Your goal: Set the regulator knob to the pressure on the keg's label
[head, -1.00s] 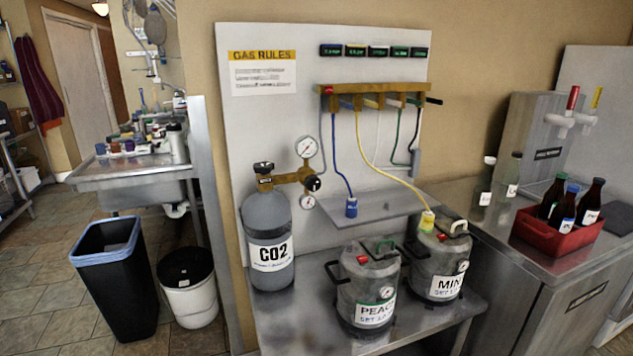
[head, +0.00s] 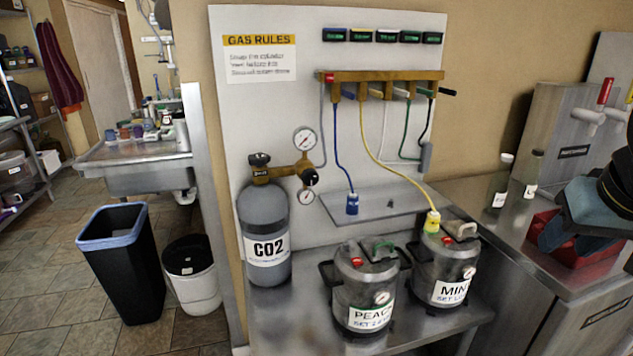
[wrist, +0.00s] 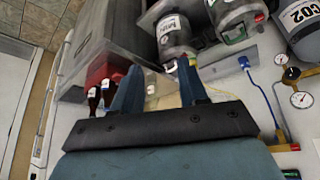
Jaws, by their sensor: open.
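The black regulator knob (head: 310,178) sits on the brass regulator (head: 285,173) at the top of the grey CO2 cylinder (head: 265,225). Two round gauges (head: 304,139) flank it, one above and one below. The peach keg (head: 363,285) and the mint keg (head: 444,265) stand on the steel bench. Each label carries a "SET" line, whose number I cannot read. My gripper (wrist: 155,72) is open and empty in the wrist view, apart from the regulator at that view's right edge. In the head view only part of my arm shows at the right edge, in front of the red crate.
A manifold (head: 380,76) with coloured hoses hangs on the white board; the yellow hose reaches the mint keg. A small shelf (head: 375,204) is below. A red crate (head: 545,222) sits on the right counter. Bins stand on the floor at left.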

